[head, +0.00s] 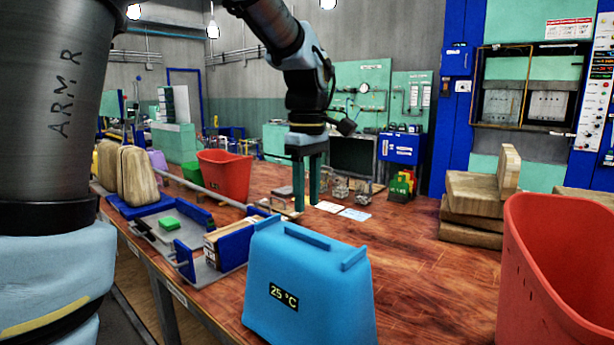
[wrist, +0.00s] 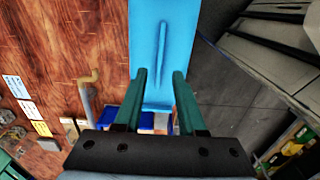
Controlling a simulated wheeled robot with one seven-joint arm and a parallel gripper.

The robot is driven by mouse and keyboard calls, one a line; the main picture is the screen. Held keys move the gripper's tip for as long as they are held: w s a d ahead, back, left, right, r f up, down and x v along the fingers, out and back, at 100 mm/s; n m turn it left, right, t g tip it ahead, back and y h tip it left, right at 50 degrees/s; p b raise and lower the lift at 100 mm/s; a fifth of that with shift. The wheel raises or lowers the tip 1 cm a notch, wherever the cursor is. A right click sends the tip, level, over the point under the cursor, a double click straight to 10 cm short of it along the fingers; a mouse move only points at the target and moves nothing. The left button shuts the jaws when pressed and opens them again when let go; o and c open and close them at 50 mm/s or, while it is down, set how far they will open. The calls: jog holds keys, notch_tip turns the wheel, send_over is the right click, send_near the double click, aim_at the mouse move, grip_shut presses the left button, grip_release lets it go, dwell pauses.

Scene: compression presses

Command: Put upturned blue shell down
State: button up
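The blue shell (head: 312,290), marked "25 °C", stands upright at the near edge of the wooden table, narrow end with raised ridges on top. The picture's bottom edge cuts off its base. My gripper (head: 308,207) points down with its green fingers parted and empty, above and seemingly beyond the shell's top. In the wrist view the blue shell (wrist: 161,20) shows beyond the open fingertips (wrist: 160,72), with a ridge along its middle. The fingers appear apart from it. I cannot tell the exact gap.
A red bin (head: 560,270) stands at the near right, another red bin (head: 226,175) farther left. Stacked wooden blocks (head: 472,210) lie at the right. A metal fixture with blue walls (head: 186,262) is left of the shell. The tabletop (head: 410,265) right of the shell is clear.

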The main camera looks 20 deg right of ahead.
notch_tip(320, 180, up, 5)
jog(key=w+a+f+m, duration=0.3)
jog(key=a+f, duration=0.9)
jog(key=a, duration=0.4)
jog(key=s+a+f+m+t, duration=0.1)
jog(key=s+a+f+m, duration=0.3)
jog(key=a+f, duration=0.4)
jog(key=s+a, duration=0.1)
jog(key=a, duration=0.2)
jog(key=shift+s+a+f+t, duration=0.3)
jog(key=shift+a+f, duration=0.05)
jog(key=shift+f, duration=0.05)
